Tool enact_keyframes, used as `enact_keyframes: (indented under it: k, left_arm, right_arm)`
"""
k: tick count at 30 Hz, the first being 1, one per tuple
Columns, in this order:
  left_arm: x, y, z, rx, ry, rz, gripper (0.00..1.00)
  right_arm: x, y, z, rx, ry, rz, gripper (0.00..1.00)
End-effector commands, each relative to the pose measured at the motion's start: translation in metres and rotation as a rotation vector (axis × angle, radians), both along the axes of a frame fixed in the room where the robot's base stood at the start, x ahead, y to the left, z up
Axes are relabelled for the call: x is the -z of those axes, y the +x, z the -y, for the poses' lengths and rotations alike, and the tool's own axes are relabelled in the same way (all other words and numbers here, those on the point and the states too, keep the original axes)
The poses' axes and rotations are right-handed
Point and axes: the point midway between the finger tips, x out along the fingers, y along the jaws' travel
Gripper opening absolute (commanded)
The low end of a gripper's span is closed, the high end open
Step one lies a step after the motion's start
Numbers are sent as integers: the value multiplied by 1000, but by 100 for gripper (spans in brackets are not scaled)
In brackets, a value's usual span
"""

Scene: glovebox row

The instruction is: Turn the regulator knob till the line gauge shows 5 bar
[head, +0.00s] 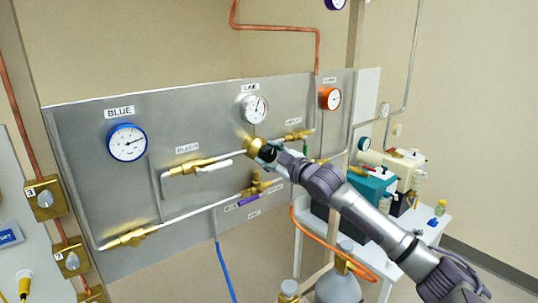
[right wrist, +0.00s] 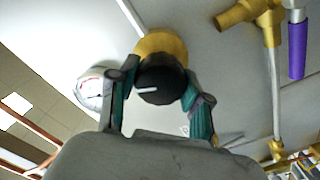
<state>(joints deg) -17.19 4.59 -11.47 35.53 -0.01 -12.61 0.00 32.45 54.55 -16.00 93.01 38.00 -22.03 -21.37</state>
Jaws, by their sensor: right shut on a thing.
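The regulator is a brass body (head: 252,145) on the grey panel, below the line gauge (head: 254,108). Its black knob (right wrist: 160,84) with a white mark shows in the right wrist view. My right gripper (head: 270,153) is shut on the knob, with one finger on each side; it also shows in the right wrist view (right wrist: 159,92). The line gauge has a white face and shows at the left of the right wrist view (right wrist: 91,90); its numbers are too small to read. My left gripper is out of view.
A blue gauge (head: 127,143) and an orange gauge (head: 330,98) sit on the same panel (head: 90,190). Brass valves with a white lever (head: 214,166) and a purple lever (head: 248,200) are close by. A white table (head: 425,225) with equipment stands right.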

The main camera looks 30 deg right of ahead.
Motion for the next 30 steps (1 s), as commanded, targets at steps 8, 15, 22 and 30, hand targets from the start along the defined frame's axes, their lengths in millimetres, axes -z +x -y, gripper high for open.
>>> enact_keyframes:
  k: [8, 15, 22, 30]
  left_arm:
    - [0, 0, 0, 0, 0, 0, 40]
    - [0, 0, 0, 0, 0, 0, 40]
    - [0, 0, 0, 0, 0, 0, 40]
    - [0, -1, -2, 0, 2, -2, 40]
  right_arm:
    - [0, 0, 0, 1, -9, 0, 14]
    - [0, 0, 0, 1, -8, 0, 62]
    - [0, 0, 0, 0, -7, 1, 74]
    - [2, -7, 1, 1, -8, -2, 74]
